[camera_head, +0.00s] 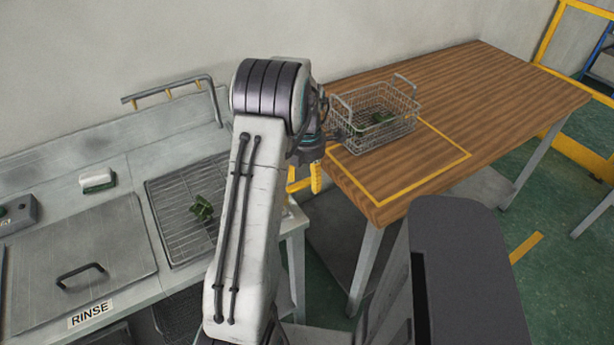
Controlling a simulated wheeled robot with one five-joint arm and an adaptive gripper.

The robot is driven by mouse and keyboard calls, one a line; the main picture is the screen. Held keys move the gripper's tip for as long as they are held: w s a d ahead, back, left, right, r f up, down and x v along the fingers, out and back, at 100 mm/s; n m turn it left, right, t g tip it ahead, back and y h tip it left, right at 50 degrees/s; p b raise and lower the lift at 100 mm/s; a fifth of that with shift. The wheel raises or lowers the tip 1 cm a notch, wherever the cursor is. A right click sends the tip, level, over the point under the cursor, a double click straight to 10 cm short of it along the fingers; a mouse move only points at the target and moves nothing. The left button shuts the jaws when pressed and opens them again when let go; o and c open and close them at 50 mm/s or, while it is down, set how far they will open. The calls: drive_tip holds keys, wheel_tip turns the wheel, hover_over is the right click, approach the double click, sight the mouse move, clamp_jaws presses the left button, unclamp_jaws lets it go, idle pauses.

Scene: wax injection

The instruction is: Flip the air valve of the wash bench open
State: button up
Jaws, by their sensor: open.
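The wash bench (128,293) stands at the left, with a lid marked RINSE and a wire drain rack (165,207). A grey pipe with yellow nozzles (168,90) runs along the back of the bench and bends down at its right end. I cannot make out the air valve; my raised arm hides part of the bench's right side. My gripper (304,180) is open, with yellow fingers pointing down. In the picture it shows between the bench's right end and the wooden table; it appears empty.
A wooden table (480,100) with a yellow outline stands at the right. A wire basket (400,128) holding green pieces sits partly over that outline. A green cluster (201,208) lies on the drain rack. A control box (20,213) is at far left.

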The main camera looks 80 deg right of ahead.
clamp_jaws()
idle(0.6)
drive_tip(key=shift+a, duration=0.1)
